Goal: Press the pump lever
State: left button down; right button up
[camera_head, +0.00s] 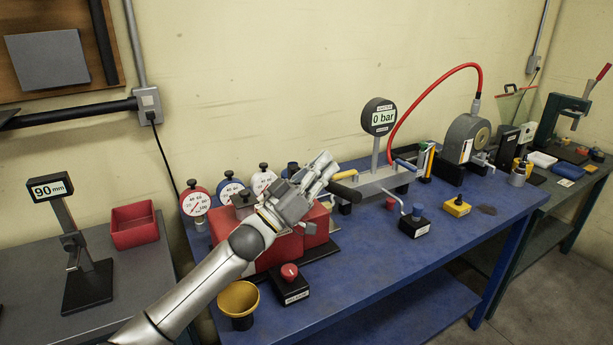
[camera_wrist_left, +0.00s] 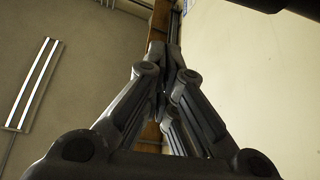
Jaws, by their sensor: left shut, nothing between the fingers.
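The pump with a round "0 bar" gauge (camera_head: 379,116) stands on the blue bench; its grey body (camera_head: 378,182) lies below the gauge post. A yellow grip (camera_head: 345,175) and a black-and-yellow handle (camera_head: 345,191) stick out at its left end; I cannot tell which is the pump lever. My left gripper (camera_head: 327,165) is shut and empty, just left of and slightly above these handles in the picture. Whether it touches them is unclear. Its closed fingers fill the middle of the left wrist view (camera_wrist_left: 165,85), with no lever visible there. My right gripper is not in view.
A red box (camera_head: 270,250) lies under my left arm, with round dials (camera_head: 196,201) behind it. A red-knobbed block (camera_head: 290,284) and yellow bowl (camera_head: 238,298) stand in front. A small crank block (camera_head: 414,222) and yellow box (camera_head: 457,207) stand right. The front right bench top is clear.

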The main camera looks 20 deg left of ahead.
aim_at(339, 190)
pick_arm(q)
jog(key=f, duration=0.2)
jog(key=d+f, duration=0.1)
jog(key=shift+d+f+p, duration=0.15)
jog(key=shift+f+p, duration=0.15)
jog(key=shift+f, duration=0.1)
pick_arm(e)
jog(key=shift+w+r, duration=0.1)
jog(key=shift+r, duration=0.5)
pick_arm(q)
jog(key=shift+w, duration=0.1)
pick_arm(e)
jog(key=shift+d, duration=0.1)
